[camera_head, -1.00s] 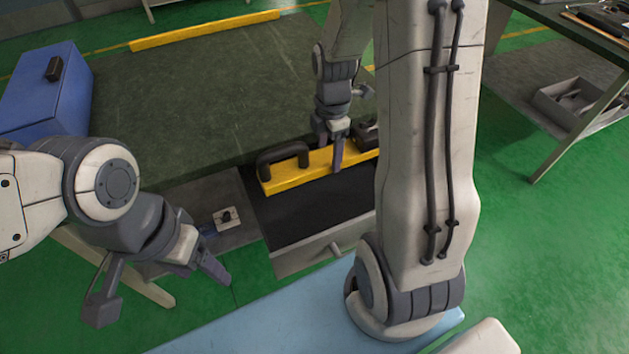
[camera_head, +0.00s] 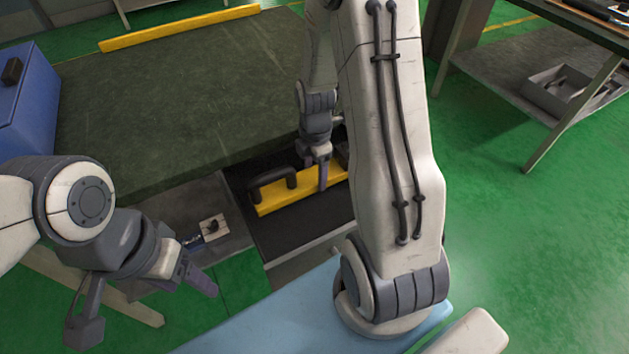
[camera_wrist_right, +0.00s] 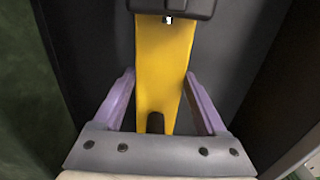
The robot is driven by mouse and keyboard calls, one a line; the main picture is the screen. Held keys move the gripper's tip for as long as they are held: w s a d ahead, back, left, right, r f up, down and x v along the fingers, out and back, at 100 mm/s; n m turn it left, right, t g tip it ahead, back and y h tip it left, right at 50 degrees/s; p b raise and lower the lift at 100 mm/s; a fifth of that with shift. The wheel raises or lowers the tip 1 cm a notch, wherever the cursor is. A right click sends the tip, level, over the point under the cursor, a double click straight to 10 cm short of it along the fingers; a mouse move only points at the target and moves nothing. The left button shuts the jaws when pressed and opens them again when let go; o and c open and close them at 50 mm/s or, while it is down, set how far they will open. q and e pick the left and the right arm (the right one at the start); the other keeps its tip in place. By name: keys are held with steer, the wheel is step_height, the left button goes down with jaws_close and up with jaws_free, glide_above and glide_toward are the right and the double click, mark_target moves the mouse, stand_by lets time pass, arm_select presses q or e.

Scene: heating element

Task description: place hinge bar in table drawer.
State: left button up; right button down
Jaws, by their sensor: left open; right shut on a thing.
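The hinge bar (camera_head: 277,203) is a yellow bar with black handles. It lies within the outline of the open table drawer (camera_head: 300,232), which has a dark inside. I cannot tell whether it touches the drawer floor. My right gripper (camera_head: 322,178) is shut on the bar from above. In the right wrist view the bar (camera_wrist_right: 163,62) runs between my right gripper's fingers (camera_wrist_right: 158,78), with black parts at both visible ends. My right arm hides the drawer's right part in the head view. My left gripper (camera_head: 196,275) is open and empty, left of the drawer.
A dark green tabletop (camera_head: 170,110) lies behind the drawer, with a blue box (camera_head: 25,105) at its left. A grey lower shelf (camera_head: 180,205) with a small pale item (camera_head: 214,228) is left of the drawer. Another table with a grey tray (camera_head: 565,88) below stands at right.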

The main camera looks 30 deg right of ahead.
mark_target(315, 175)
steer(key=shift+f+b, duration=0.3)
steer(key=shift+f, duration=1.35)
jaws_free()
steer(key=shift+f, duration=0.15)
step_height(315, 175, up, 12)
steer(key=p, duration=0.2)
steer(key=shift+r+p, duration=0.2)
steer(key=shift+p, duration=0.15)
steer(key=s+a+r+m, duration=0.2)
steer(key=s+a+r, duration=0.1)
steer(key=a, duration=0.5)
steer(key=s+a+r+m, duration=0.3)
steer(key=a, duration=0.5)
steer(key=s+a+r+m, duration=0.1)
steer(key=s+a+m, duration=0.1)
steer(key=s, duration=0.4)
steer(key=s+a+r+m+y, duration=0.1)
steer(key=s+a+m, duration=0.2)
steer(key=s+a, duration=0.2)
steer(key=shift+s+r, duration=0.35)
steer(key=shift+s, duration=0.25)
